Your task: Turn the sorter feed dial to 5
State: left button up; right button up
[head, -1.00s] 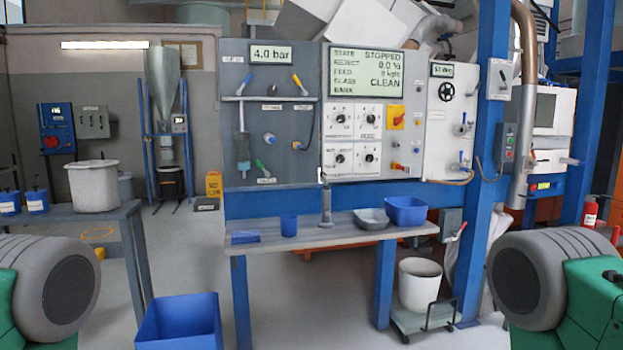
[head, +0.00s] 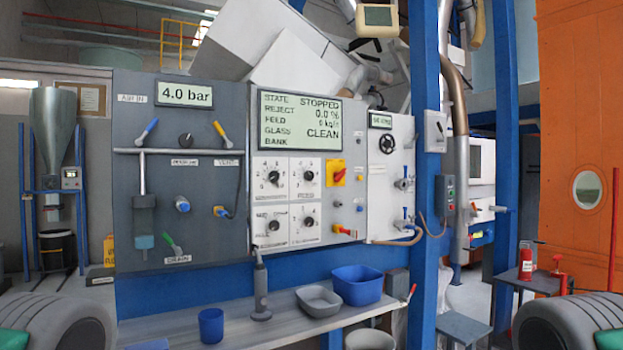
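A white sorter panel (head: 290,197) with dials in two rows of two is on the wall unit in the middle of the head view. The dials are upper left (head: 272,177), upper right (head: 308,176), lower left (head: 273,225) and lower right (head: 309,222). Their labels and pointer settings are too small to read surely, so I cannot tell which is the feed dial. The display (head: 300,122) above reads state stopped, reject 0.0, feed 0, glass clean. Neither gripper is in view; only parts of my arms show at the bottom corners.
A red switch on a yellow plate (head: 336,173) is right of the dials. A grey panel (head: 180,205) with valves is left of them. A shelf below holds a blue cup (head: 211,325), a grey bin (head: 318,300), a blue bin (head: 357,285) and an upright grey handle (head: 260,290).

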aim_at(309, 175)
jog(key=i+l+u, duration=0.15)
jog(key=i+l, duration=0.15)
jog(key=i+l+u, duration=0.1)
jog(key=i+l, duration=0.15)
jog(key=l, duration=0.15)
jog(key=i+l+u, duration=0.15)
jog(key=l, duration=0.25)
jog(key=i+l+u, duration=0.1)
jog(key=i+l, duration=0.25)
jog(key=l, duration=0.05)
